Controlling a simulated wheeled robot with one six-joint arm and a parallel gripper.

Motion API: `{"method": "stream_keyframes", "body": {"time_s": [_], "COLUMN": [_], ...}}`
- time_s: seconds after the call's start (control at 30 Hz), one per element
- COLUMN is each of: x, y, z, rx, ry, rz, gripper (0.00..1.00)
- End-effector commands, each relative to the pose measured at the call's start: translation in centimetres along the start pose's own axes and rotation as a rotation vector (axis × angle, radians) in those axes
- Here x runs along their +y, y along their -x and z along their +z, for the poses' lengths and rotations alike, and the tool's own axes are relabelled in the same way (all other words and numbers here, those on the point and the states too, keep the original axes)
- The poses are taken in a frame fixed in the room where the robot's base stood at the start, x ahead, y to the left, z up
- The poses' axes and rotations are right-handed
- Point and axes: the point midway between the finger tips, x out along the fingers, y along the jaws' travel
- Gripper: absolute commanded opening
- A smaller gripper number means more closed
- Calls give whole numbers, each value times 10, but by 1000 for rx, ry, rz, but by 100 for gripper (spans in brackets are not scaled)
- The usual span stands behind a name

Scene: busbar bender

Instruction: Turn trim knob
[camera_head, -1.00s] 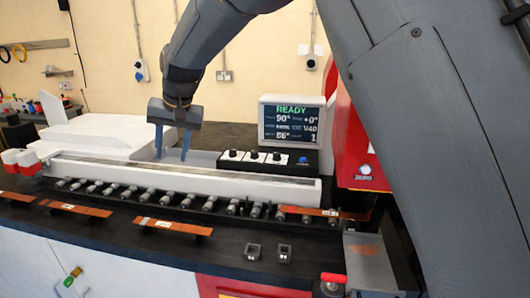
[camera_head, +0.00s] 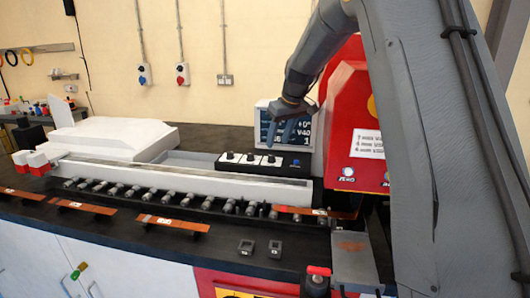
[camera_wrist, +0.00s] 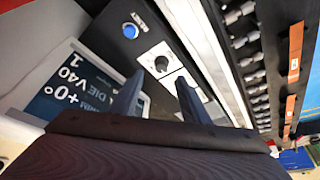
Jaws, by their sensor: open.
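A black control box (camera_head: 240,168) carries a row of three small knobs on white plates. The rightmost knob (camera_head: 271,158) is beside a blue button (camera_head: 297,163). Which knob is the trim knob cannot be read here. My gripper (camera_head: 282,142) is open and empty above the right end of the box. In the wrist view, a white-plated knob (camera_wrist: 162,64) shows just past and between my open fingertips (camera_wrist: 160,82), seemingly apart from them. The blue reset button (camera_wrist: 130,30) is at its upper left. The other knobs are not clear in the wrist view.
The display (camera_head: 268,130) stands close behind my gripper, partly covered by it. The red machine housing (camera_head: 350,130) is close on the right. A white rail (camera_head: 180,181) and rollers (camera_head: 160,196) run in front of the box. Copper bars (camera_head: 171,223) lie in front.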

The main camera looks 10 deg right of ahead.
Motion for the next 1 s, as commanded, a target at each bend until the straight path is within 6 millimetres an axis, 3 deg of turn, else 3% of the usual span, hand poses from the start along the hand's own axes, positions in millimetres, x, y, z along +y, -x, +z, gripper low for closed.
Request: {"method": "stream_keyframes", "body": {"time_s": [0.43,0.6,0.9,1.0], "x": [-4,-4,-4,-4], "y": [-60,-71,-73,-73], "z": [-1,-1,-1,-1], "rx": [-3,-1,-1,-1], "ry": [2,2,2,1], "rz": [-4,-3,-3,-3], "gripper": [42,42,42,25]}}
